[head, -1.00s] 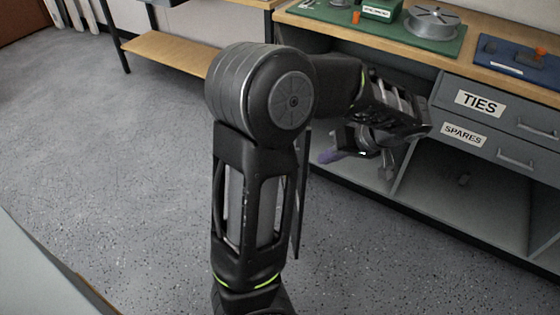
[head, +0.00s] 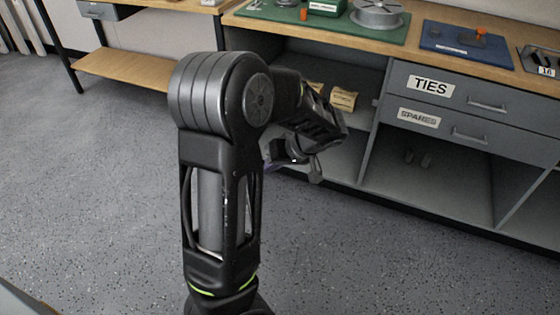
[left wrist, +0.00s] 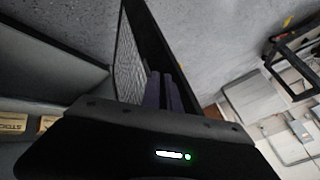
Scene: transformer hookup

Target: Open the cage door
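No cage door can be made out in the head view. My left arm stands large in the middle of that view, its forearm reaching right and away. My left gripper (head: 270,164) is partly hidden below the forearm, over the floor in front of the grey bench. In the left wrist view its two purple fingers (left wrist: 163,91) lie side by side, with nothing seen between them. A dark open frame (left wrist: 293,50) stands at the upper right of the wrist view; I cannot tell whether it belongs to the cage. My right gripper is not in view.
The grey bench has drawers labelled TIES (head: 431,85) and SPARES (head: 419,118), with open shelves. Its top bears a green mat (head: 290,14) and a blue board (head: 465,42). Brown packets (head: 343,98) sit on a shelf. Grey floor (head: 90,190) at left is clear.

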